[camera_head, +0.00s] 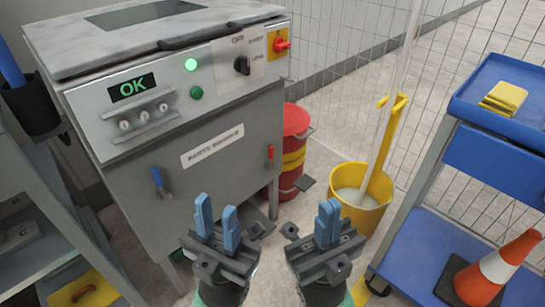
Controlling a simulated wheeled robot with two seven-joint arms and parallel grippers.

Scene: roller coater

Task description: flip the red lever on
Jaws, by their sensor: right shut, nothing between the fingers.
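A small red lever (270,155) is on the front of the grey machine (205,150), near its right edge and right of the white label plate. It looks about upright. A blue lever (158,180) is on the same front, further left. My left gripper (216,204) has blue fingers with a gap between them and nothing in it. It is in front of and below the machine front, apart from both levers. My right gripper (328,207) is further right, before the yellow bucket, with its fingers together and empty.
The machine's panel has an OK display (132,87), a green light and a red switch (281,44) on a yellow plate. A red barrel (293,130) and a yellow mop bucket (357,215) stand to its right. A blue cart (500,155) stands at the right, a grey shelf (45,262) at the left.

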